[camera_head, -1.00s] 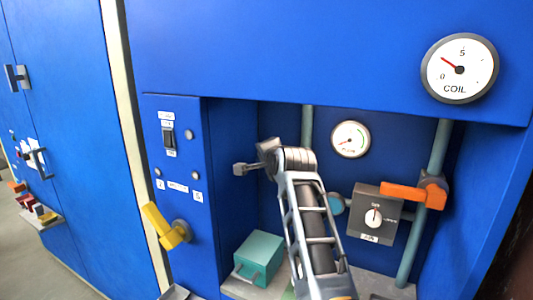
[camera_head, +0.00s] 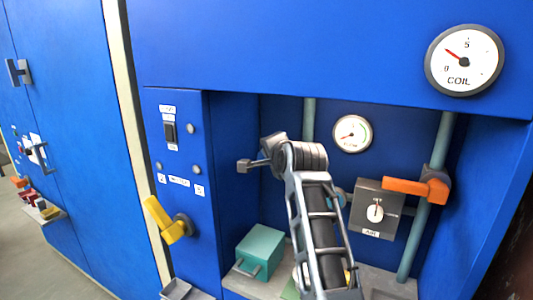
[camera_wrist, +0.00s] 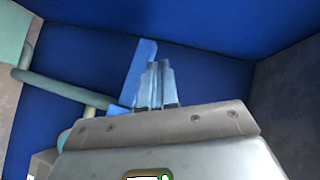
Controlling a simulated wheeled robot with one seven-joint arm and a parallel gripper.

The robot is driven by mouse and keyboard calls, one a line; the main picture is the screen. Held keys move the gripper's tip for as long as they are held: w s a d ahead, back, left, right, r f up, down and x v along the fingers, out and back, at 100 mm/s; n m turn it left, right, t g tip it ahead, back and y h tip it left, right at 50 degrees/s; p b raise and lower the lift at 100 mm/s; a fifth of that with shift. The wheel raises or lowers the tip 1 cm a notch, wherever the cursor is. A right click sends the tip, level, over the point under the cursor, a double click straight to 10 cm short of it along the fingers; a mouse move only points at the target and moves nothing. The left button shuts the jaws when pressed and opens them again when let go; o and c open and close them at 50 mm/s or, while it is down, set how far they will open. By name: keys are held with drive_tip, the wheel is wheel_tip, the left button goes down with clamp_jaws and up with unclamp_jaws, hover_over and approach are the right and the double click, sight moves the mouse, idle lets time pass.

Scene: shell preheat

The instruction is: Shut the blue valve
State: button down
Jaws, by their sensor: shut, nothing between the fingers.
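In the wrist view, the blue valve's handle (camera_wrist: 139,74) is a flat blue bar standing slanted in front of the dark blue back wall. Its lower end is by a grey-green pipe (camera_wrist: 62,88). My gripper (camera_wrist: 159,66) is shut and empty. Its fingers are just right of the handle, overlapping its lower part in the picture; I cannot tell whether they touch. In the head view, my arm reaches into the recess and hides the blue handle and my fingers.
In the head view, an orange handle (camera_head: 405,187) crosses the right pipe (camera_head: 418,240) near a grey knob box (camera_head: 377,208). A teal box (camera_head: 260,251) sits on the recess floor left of my arm. A yellow handle (camera_head: 163,220) sticks out from the left panel (camera_head: 180,240).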

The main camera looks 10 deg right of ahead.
drive_tip(key=v, duration=0.4)
drive_tip(key=shift+s, duration=0.1)
drive_tip(key=s+d+f+n+h, duration=0.1)
drive_tip(key=s+d+f+n, duration=0.15)
drive_tip(key=s+f, duration=0.45)
drive_tip(key=s+d+f+n+h, duration=0.1)
drive_tip(key=s+d+f, duration=0.3)
drive_tip(key=f, duration=0.4)
drive_tip(key=s+d+f+n, duration=0.2)
drive_tip(key=s+f, duration=0.3)
drive_tip(key=s, duration=0.4)
drive_tip(key=s+d+f+n, duration=0.2)
drive_tip(key=s+f, duration=0.2)
drive_tip(key=s, duration=0.4)
drive_tip(key=s+n, duration=0.3)
drive_tip(key=s, duration=1.5)
drive_tip(key=s+r+n, duration=0.1)
drive_tip(key=s+r, duration=0.2)
drive_tip(key=s, duration=0.4)
drive_tip(key=s+a+r+n, duration=0.1)
drive_tip(key=s+r, duration=0.3)
drive_tip(key=s, duration=0.4)
drive_tip(key=shift+s+n, duration=0.35)
